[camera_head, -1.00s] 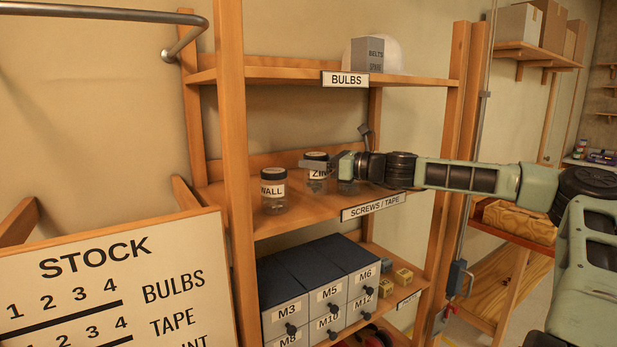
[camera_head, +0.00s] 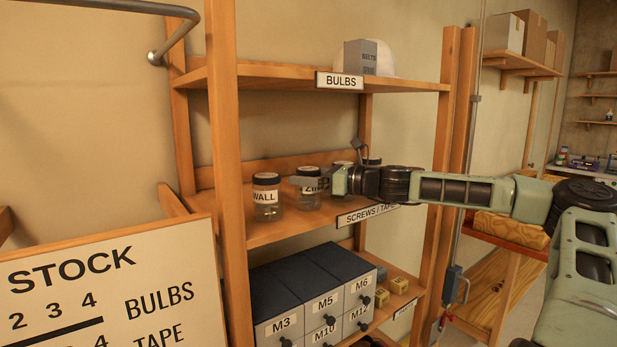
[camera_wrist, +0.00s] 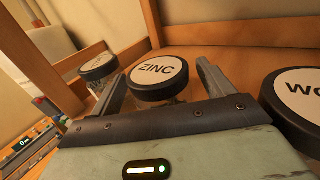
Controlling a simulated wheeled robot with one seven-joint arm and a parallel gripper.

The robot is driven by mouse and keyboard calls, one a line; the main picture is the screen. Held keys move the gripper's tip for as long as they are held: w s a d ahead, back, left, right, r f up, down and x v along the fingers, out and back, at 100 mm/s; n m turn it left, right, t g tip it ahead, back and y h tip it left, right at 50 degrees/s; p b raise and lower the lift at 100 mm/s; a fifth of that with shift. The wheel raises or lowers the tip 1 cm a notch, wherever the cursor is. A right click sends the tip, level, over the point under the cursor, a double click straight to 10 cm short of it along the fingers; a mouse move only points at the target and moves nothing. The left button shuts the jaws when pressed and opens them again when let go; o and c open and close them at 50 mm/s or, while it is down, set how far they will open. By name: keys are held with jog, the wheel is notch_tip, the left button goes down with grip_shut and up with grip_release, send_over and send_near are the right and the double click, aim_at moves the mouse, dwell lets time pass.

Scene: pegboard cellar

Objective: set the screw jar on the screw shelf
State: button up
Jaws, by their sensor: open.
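The jar labelled ZINC (camera_head: 308,190), clear with a black-rimmed lid, appears to stand on the SCREWS / TAPE shelf (camera_head: 275,232), right of the WALL jar (camera_head: 266,198). My gripper (camera_head: 326,183) reaches in from the right at the ZINC jar. In the wrist view the ZINC lid (camera_wrist: 158,76) lies between my two open fingers (camera_wrist: 163,85), with a finger on each side. Whether either finger touches the glass cannot be told. Another jar, its lid reading "WO" (camera_wrist: 300,95), is close outside the right finger. A further lid (camera_wrist: 98,67) shows beyond the left finger.
Above is the BULBS shelf (camera_head: 270,77); below are grey labelled drawers (camera_head: 312,290) and small yellow boxes (camera_head: 399,285). The wooden uprights (camera_head: 226,150) frame the shelf. A STOCK board (camera_head: 110,285) stands front left. A jar lid (camera_head: 342,166) shows behind my gripper.

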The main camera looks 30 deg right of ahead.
jog(key=shift+r, duration=0.15)
jog(key=shift+s+d, duration=0.25)
jog(key=b+v, duration=0.4)
jog(key=v, duration=0.7)
jog(key=shift+s, duration=0.2)
jog(key=shift+d, duration=0.1)
